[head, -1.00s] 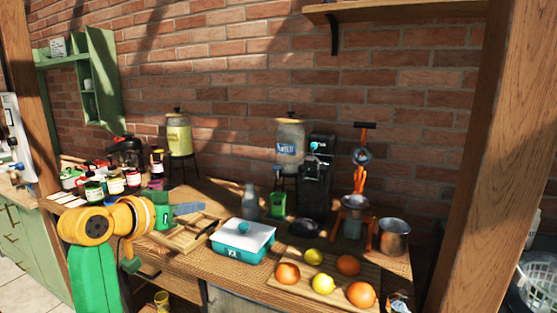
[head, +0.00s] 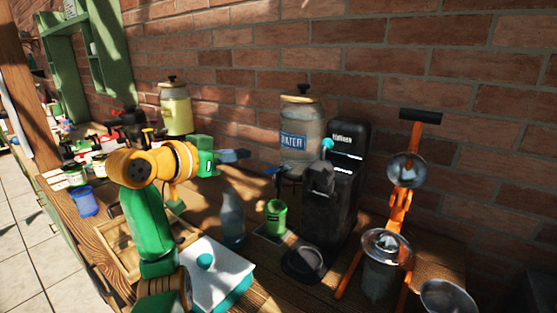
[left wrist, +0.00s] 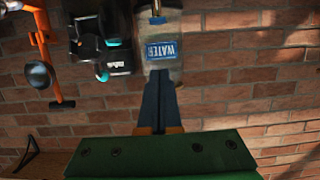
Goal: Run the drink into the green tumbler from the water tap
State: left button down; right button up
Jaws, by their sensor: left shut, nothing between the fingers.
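The water dispenser (head: 303,113), a clear jar with a blue WATER label, stands against the brick wall. Its dark tap (head: 274,170) points toward the front left. The green tumbler (head: 276,218) stands upright on a small mat below the tap. I cannot see how full it is. My left gripper (head: 247,155) is shut and empty, just left of the tap and above the tumbler, apart from both. In the left wrist view its closed fingers (left wrist: 158,78) point at the dispenser (left wrist: 190,62). My right gripper is not in view.
A black coffee machine (head: 335,205) stands right of the tumbler, and an orange press (head: 398,205) further right. A grey bottle (head: 232,220) stands close left of the tumbler. A white-lidded box (head: 215,275) is in front. A yellow drink dispenser (head: 176,112) stands at the back left.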

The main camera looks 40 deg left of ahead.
pick_arm(q)
jog(key=s, duration=0.2)
jog(key=p, duration=0.4)
send_over(275, 169)
jog(key=s, duration=0.4)
jog(key=f, duration=0.6)
jog(key=shift+w+a+f+p, duration=0.1)
jog(key=shift+w+f+p, duration=0.1)
jog(key=shift+p, duration=0.15)
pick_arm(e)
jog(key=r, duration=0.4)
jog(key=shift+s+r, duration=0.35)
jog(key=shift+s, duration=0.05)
